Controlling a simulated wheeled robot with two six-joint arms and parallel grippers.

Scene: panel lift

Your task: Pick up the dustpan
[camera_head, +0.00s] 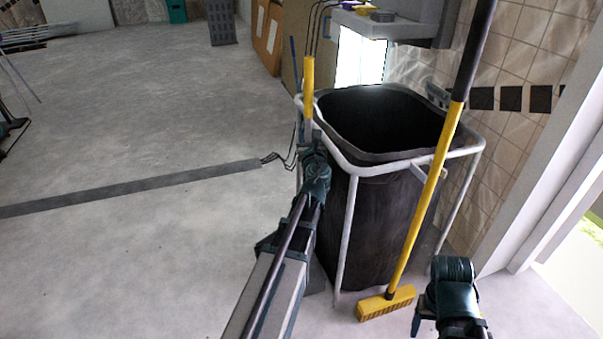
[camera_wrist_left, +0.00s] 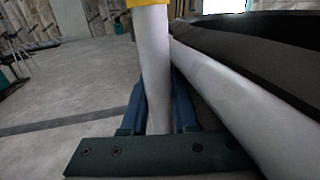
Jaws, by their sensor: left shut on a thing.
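The dustpan's upright handle (camera_head: 308,88) has a yellow grip above a grey shaft, at the left side of the bin stand. My left gripper (camera_head: 307,138) is shut on the grey shaft below the yellow grip. In the left wrist view, the pale shaft (camera_wrist_left: 155,70) stands between the blue fingers of my left gripper (camera_wrist_left: 158,112). The handle's lower part and the pan are mostly hidden behind my left arm. My right gripper (camera_head: 449,305) is low at the bottom right, apart from the dustpan; its jaws cannot be made out.
A black-lined bin (camera_head: 375,215) in a white tubular frame (camera_head: 349,230) stands just right of the handle. A yellow broom (camera_head: 425,210) leans against its front. A tiled wall is behind. Open grey floor lies left, crossed by a dark strip (camera_head: 130,187).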

